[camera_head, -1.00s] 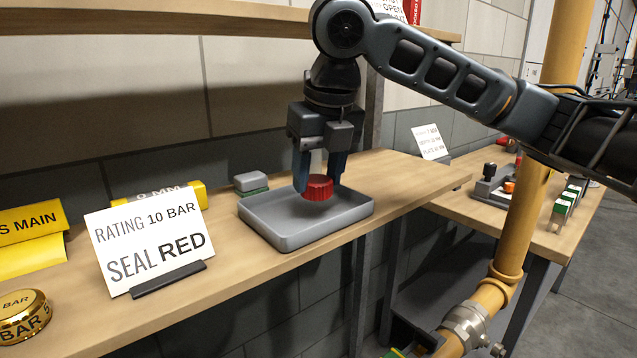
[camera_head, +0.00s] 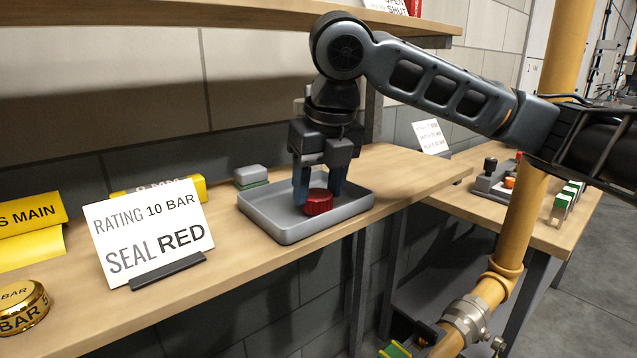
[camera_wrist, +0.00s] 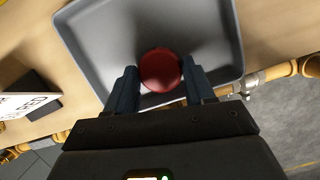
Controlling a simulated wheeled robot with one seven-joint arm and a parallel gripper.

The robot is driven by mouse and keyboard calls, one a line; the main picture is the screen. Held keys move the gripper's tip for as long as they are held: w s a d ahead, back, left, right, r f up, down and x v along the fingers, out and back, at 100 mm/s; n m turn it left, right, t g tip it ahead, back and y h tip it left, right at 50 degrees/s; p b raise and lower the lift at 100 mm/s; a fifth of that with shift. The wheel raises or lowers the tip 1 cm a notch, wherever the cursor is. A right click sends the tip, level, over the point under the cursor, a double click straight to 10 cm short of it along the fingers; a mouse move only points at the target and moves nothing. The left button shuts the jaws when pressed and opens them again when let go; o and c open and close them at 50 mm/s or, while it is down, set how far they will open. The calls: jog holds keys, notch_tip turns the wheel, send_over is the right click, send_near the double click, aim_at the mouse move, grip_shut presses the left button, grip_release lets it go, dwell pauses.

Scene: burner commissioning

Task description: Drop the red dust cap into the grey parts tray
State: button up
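The tray (camera_wrist: 88,48) surrounds the cap there and is otherwise empty.
A sign reading "RATING 10 BAR SEAL RED" (camera_head: 150,235) stands left of the tray on the wooden shelf (camera_head: 235,262). A grey-green block (camera_head: 251,176) lies behind the tray. A brass cap (camera_head: 20,307) is at far left. A yellow pipe (camera_head: 523,220) rises at right.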

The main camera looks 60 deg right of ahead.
jog(key=o, duration=0.4)
jog(key=p+v, duration=0.1)
jog(key=v, duration=0.7)
jog(key=shift+r, duration=0.4)
